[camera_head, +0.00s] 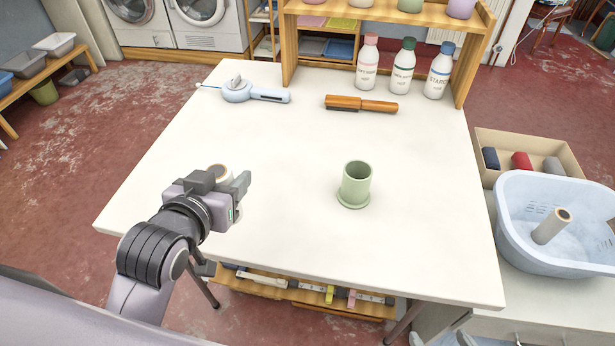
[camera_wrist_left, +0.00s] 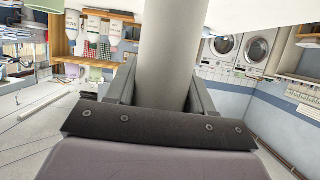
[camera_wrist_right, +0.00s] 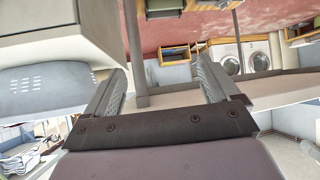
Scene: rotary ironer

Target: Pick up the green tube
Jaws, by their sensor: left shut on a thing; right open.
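A pale green tube (camera_head: 357,183), hollow and open at the top with a wider round foot, stands upright on the white table right of centre. My left gripper (camera_head: 226,186) is at the table's left front, well left of the green tube. It is shut on a pale roll with a tan rim (camera_head: 220,171); in the left wrist view this roll (camera_wrist_left: 168,55) looks grey and sits between the fingers. Most of it is hidden in the head view. My right gripper (camera_wrist_right: 165,88) is open and empty, outside the head view.
A light blue basin (camera_head: 515,245) holding another pale roll (camera_head: 552,226) stands right of the table. A wooden-handled brush (camera_head: 361,104), a light blue tool (camera_head: 243,93) and several bottles (camera_head: 403,68) are at the back. The table's middle is clear.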

